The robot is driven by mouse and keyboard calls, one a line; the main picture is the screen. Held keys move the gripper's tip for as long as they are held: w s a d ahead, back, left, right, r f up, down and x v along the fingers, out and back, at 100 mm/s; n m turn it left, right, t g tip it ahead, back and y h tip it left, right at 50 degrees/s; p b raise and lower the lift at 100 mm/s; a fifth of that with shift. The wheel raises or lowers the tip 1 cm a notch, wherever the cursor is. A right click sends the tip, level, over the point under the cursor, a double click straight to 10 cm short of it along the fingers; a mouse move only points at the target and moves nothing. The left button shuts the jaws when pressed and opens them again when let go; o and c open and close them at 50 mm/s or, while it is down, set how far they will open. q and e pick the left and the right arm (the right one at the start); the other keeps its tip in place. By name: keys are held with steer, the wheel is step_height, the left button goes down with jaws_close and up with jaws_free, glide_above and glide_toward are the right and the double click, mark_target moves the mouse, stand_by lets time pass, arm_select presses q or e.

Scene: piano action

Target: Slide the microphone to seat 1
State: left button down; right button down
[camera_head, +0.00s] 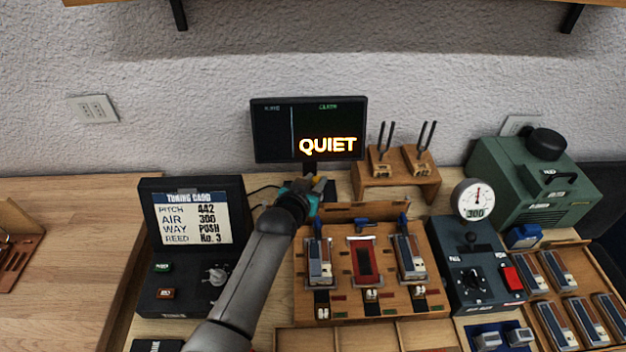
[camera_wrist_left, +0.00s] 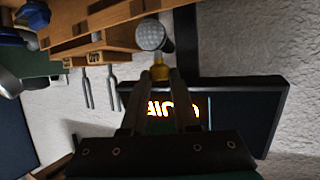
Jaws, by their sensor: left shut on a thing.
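The microphone (camera_wrist_left: 154,36) shows in the left wrist view as a round grey mesh head on a yellow collar. My left gripper (camera_wrist_left: 162,82) is shut on it at the collar. In the head view the gripper (camera_head: 308,188) is at the back left of the wooden work board (camera_head: 340,262), below the monitor, and hides most of the microphone. The board has three seats in a row: a left one with a grey block (camera_head: 320,262), a red middle one (camera_head: 364,260) and a right one with a grey block (camera_head: 409,256). No seat number is readable. My right gripper is not in view.
The monitor (camera_head: 270,128) reading QUIET stands close behind the gripper. Tuning forks on a wooden stand (camera_head: 395,180) are to its right. A tuning card panel (camera_head: 197,218) is left, a gauge box (camera_head: 475,280) right. The left table is largely clear.

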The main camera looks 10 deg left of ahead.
arm_select(q)
steer(key=c, duration=1)
jaws_free()
steer(key=o, duration=0.3)
steer(key=shift+o, duration=0.2)
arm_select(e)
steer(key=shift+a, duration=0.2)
arm_select(q)
steer(key=shift+s, duration=0.1)
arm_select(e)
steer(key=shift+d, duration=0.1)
arm_select(q)
steer(key=shift+s+a+r, duration=0.1)
steer(key=shift+s+r, duration=0.05)
steer(key=shift+s, duration=0.05)
steer(key=p+v, duration=0.2)
steer(key=v, duration=1.2)
steer(key=shift+s+r, duration=0.15)
steer(key=shift+s, duration=0.05)
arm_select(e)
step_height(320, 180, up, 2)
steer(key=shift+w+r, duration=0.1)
